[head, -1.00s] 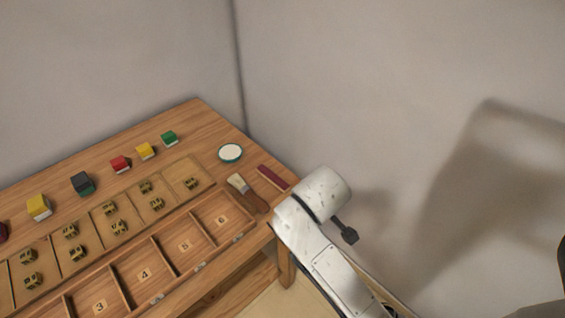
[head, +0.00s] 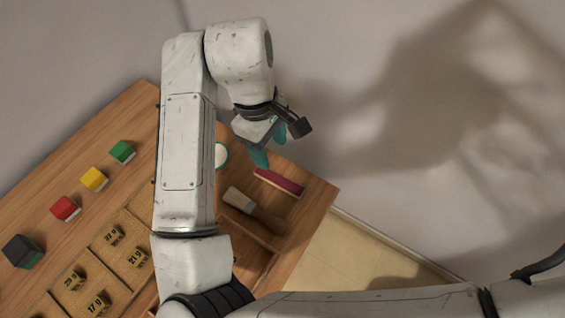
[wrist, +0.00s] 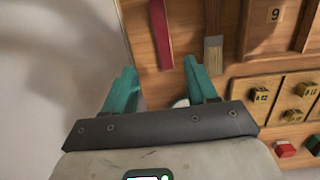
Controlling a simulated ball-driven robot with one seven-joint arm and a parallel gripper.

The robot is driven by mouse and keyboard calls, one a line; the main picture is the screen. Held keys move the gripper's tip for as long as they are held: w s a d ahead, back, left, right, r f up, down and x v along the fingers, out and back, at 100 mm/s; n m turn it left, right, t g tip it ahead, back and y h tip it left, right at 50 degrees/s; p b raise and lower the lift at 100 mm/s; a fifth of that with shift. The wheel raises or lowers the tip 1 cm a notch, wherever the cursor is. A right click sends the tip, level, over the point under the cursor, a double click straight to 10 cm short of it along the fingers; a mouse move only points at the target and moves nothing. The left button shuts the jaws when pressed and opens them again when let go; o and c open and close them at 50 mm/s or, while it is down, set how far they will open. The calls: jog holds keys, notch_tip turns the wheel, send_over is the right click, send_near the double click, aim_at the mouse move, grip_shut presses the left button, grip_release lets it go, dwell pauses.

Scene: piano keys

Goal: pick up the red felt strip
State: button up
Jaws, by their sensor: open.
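The red felt strip (head: 279,181) lies flat on the wooden table near its right edge in the head view. It also shows in the wrist view (wrist: 160,32), upper middle, ahead of my fingers. My gripper (wrist: 162,80) has two teal fingers, spread apart with nothing between them. The exact height over the strip is hard to tell.
A brush (head: 250,207) lies beside the strip. A round white dish (head: 221,156) is partly hidden by my arm. Coloured blocks, such as a green one (head: 122,152), and a compartment tray (head: 122,226) with small yellow pieces are on the left. A wall rises behind the table.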

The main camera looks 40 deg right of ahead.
send_over(278, 179)
jog(key=w, duration=0.1)
jog(key=f, duration=0.5)
jog(key=shift+a+f+b, duration=0.15)
jog(key=shift+a+b, duration=0.1)
jog(key=shift+b, duration=0.15)
jog(key=shift+s+d+f, duration=0.15)
jog(key=shift+s+f, duration=0.05)
jog(key=shift+f, duration=1.15)
jog(key=shift+s+d+f, duration=0.1)
jog(key=shift+s+f, duration=0.1)
jog(key=shift+f, duration=1.15)
grip_shut()
